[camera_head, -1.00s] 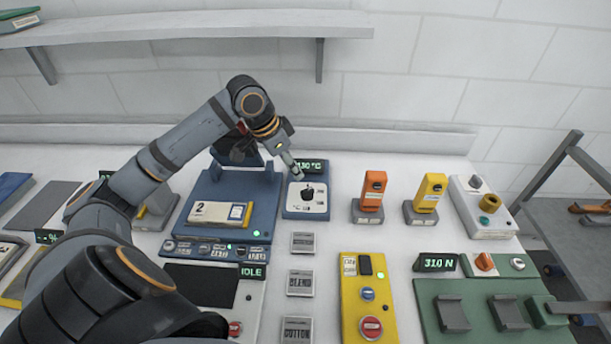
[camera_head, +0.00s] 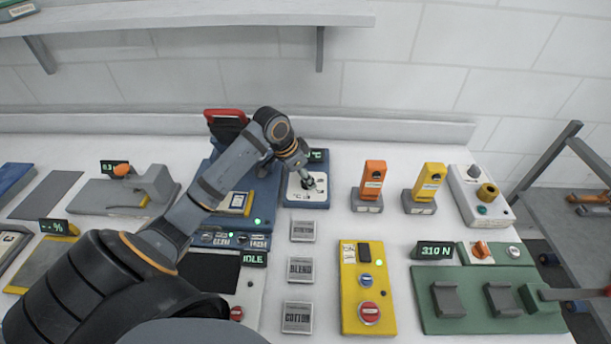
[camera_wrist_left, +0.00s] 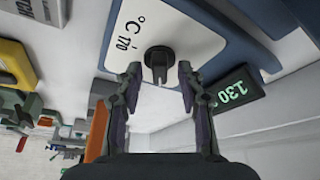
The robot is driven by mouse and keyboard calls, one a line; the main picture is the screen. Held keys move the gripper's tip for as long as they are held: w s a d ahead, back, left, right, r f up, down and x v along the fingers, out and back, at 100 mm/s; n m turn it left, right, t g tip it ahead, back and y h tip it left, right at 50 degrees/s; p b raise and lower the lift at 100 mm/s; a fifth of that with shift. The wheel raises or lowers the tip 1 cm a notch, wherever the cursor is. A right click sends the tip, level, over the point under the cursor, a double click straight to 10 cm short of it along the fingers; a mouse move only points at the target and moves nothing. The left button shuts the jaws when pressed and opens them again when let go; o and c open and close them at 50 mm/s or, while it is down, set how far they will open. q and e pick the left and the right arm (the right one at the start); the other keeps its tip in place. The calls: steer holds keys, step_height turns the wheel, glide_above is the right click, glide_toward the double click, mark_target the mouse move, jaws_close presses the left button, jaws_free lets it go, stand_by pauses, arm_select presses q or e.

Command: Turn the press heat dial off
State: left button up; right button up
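The press heat dial (camera_wrist_left: 158,60) is a black knob on a white plate (camera_wrist_left: 118,35) marked "°C" and "170", set in a blue unit. In the wrist view my left gripper (camera_wrist_left: 160,72) is open, with one finger on each side of the dial and gaps visible between. In the head view my left gripper (camera_head: 311,186) is over the white dial plate (camera_head: 297,193) and largely hides the dial. My right gripper is not in view.
Blue press (camera_head: 265,195) stands left of the dial unit, partly behind my arm. An orange device (camera_head: 372,178) and a yellow device (camera_head: 430,180) stand to the right. Fabric tiles (camera_head: 302,231) and a yellow button box (camera_head: 370,300) lie in front. A wall shelf (camera_head: 190,20) is above.

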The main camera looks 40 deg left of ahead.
arm_select(q)
steer(key=c, duration=0.7)
jaws_close()
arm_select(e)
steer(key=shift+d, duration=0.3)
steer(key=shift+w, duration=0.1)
arm_select(q)
steer(key=shift+r+p, duration=0.15)
steer(key=shift+p, duration=0.25)
steer(key=n+y+p, duration=0.1)
steer(key=n+p, duration=0.2)
steer(key=p, duration=0.1)
steer(key=n+y+p, duration=0.1)
steer(key=n+p, duration=0.2)
steer(key=p, duration=0.1)
steer(key=n+y+p, duration=0.1)
steer(key=n+p, duration=0.2)
steer(key=p, duration=0.1)
steer(key=shift+d+r+p, duration=0.25)
steer(key=shift+d+p, duration=0.05)
steer(key=shift+d, duration=0.05)
steer(key=shift+f+n+y+p, duration=0.25)
steer(key=shift+n+y+p, duration=0.55)
steer(key=shift+n+p, duration=0.8)
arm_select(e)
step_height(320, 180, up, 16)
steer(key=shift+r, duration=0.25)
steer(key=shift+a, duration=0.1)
